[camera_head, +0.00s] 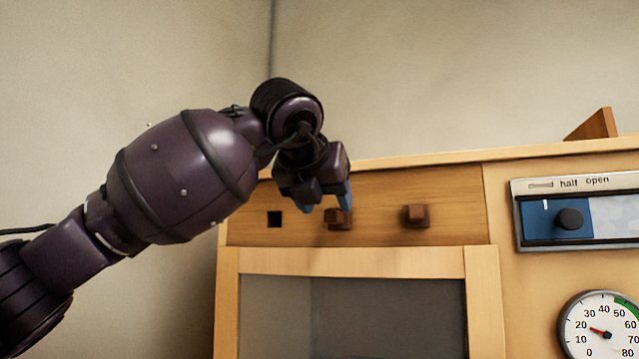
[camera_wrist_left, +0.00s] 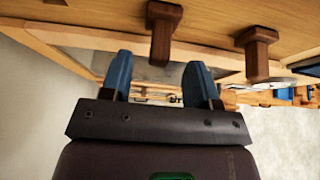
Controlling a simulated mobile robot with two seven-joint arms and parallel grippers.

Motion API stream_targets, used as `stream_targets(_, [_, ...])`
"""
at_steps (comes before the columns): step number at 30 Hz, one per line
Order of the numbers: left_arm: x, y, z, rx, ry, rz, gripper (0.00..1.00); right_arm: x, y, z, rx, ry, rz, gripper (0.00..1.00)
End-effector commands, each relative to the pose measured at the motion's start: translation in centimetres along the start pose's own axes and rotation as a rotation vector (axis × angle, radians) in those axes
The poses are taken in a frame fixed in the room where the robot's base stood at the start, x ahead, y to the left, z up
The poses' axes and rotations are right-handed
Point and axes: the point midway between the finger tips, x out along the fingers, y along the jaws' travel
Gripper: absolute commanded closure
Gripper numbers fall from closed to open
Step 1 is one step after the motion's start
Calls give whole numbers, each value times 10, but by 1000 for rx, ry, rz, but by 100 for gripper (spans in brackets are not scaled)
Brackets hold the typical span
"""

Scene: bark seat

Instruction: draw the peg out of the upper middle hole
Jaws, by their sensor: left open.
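The peg in the upper middle hole (camera_head: 338,220) is dark brown with a wider square head, and sticks out from the wooden strip (camera_head: 455,200) at the top of the cabinet. It also shows in the left wrist view (camera_wrist_left: 163,32). My left gripper (camera_head: 326,205) is open, its blue fingers close to this peg. In the left wrist view the peg lies between the two blue fingers (camera_wrist_left: 159,66) across the picture, slightly above their tips; I cannot tell whether they touch it. The middle hole itself is hidden by the peg. My right gripper is not in view.
A square hole (camera_head: 274,218) at the left is empty. A similar peg (camera_head: 416,216) sticks out on the right, also in the left wrist view (camera_wrist_left: 257,52). Farther right are a blue panel with a black knob (camera_head: 569,219) and a round gauge (camera_head: 603,330). A grey window lies below.

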Motion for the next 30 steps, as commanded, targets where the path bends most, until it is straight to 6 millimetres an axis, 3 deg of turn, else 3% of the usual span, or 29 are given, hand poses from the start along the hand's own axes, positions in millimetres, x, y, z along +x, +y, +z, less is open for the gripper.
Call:
stream_targets(15, [45,0,0,0,0,1,45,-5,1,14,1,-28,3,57])
stream_targets(30, [52,0,0,1,-1,0,45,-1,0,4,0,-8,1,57])
